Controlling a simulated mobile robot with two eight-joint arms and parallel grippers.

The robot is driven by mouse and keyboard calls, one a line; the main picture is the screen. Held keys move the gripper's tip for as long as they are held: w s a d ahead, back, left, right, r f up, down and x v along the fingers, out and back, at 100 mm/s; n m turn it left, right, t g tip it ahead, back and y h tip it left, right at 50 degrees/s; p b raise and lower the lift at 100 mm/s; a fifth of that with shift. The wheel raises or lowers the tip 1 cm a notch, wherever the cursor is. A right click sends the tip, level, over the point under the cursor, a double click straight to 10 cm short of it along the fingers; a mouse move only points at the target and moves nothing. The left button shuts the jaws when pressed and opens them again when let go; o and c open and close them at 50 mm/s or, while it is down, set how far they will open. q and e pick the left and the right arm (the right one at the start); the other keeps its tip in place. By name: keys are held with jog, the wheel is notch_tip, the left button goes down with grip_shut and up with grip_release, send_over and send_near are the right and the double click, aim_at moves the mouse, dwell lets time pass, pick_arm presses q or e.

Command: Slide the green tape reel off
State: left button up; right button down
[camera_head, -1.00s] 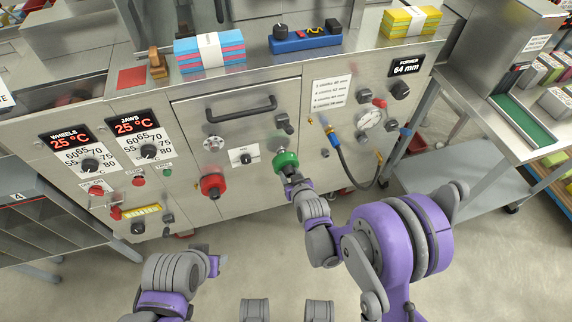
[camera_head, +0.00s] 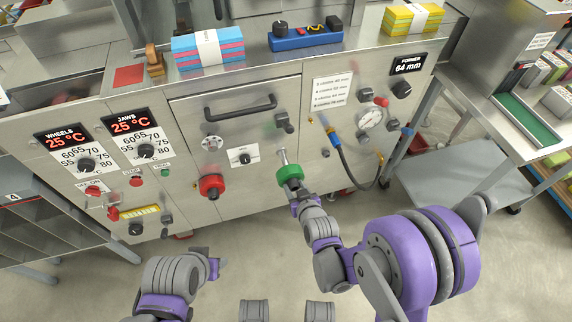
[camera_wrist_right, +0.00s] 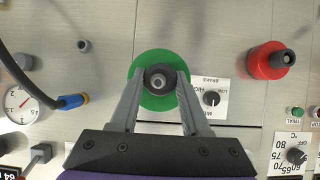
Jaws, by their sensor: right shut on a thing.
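The green tape reel (camera_head: 290,175) is in front of the steel machine panel, at the outer end of a metal spindle (camera_head: 283,157). A bare length of spindle shows between panel and reel. I cannot tell whether the reel still sits on its tip. My right gripper (camera_head: 298,196) is shut on the reel's hub from the front. In the right wrist view the two fingers (camera_wrist_right: 161,80) clasp the dark round hub, with the green disc (camera_wrist_right: 161,102) behind them. My left gripper (camera_head: 214,267) is low at the left, away from the panel; its jaws are unclear.
A red reel (camera_head: 211,186) sits on the panel to the left. A blue-ended hose (camera_head: 337,143) and a gauge (camera_head: 370,118) are to the right. A black handle (camera_head: 240,107) is above. Open floor lies before the machine.

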jog(key=shift+s+d+b, duration=0.15)
jog(key=shift+s+d, duration=0.05)
jog(key=shift+s, duration=0.4)
jog(key=shift+s+d+b, duration=0.15)
jog(key=shift+s+d, duration=0.05)
jog(key=shift+s, duration=0.35)
